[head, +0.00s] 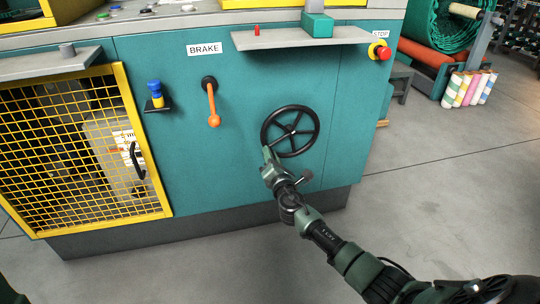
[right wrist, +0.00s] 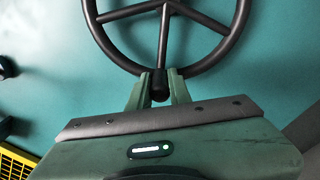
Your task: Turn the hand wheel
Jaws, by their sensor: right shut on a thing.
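The black hand wheel (head: 316,120) is mounted on the teal front panel of the machine, with a round rim and several spokes. My right gripper (head: 268,154) is at the lower left of the wheel rim. In the right wrist view, the two green fingers are shut on the wheel's short black handle (right wrist: 160,86), one finger on each side, just below the rim. The fingers hide part of the handle. My left gripper is not in view.
An orange brake lever (head: 212,108) hangs left of the wheel, beside a blue and yellow knob (head: 156,94). A grey shelf (head: 300,39) juts out above the wheel, near a red stop button (head: 383,53). A yellow mesh door (head: 125,85) stands left.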

